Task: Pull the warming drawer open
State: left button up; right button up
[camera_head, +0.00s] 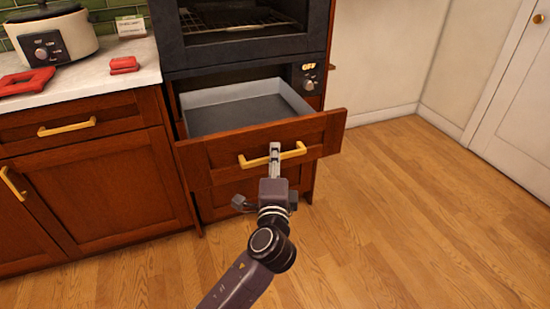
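The warming drawer (222,159) stands out from the cabinet below the oven, with its grey inner tray (240,112) showing. A brass bar handle (297,152) runs across its wooden front. My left gripper (275,156) is at the middle of this handle, with its narrow fingers shut on the bar. The part of the bar between the fingers is hidden. My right gripper is not in view.
A dark oven (240,45) is above the drawer, with a control knob (308,85) at its lower right. A counter (88,77) at left holds a cooker (50,38) and red items. The wooden floor (400,220) at right is clear.

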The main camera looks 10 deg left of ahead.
pick_arm(q)
jog(key=v, duration=1.1)
jog(key=shift+s, duration=0.25)
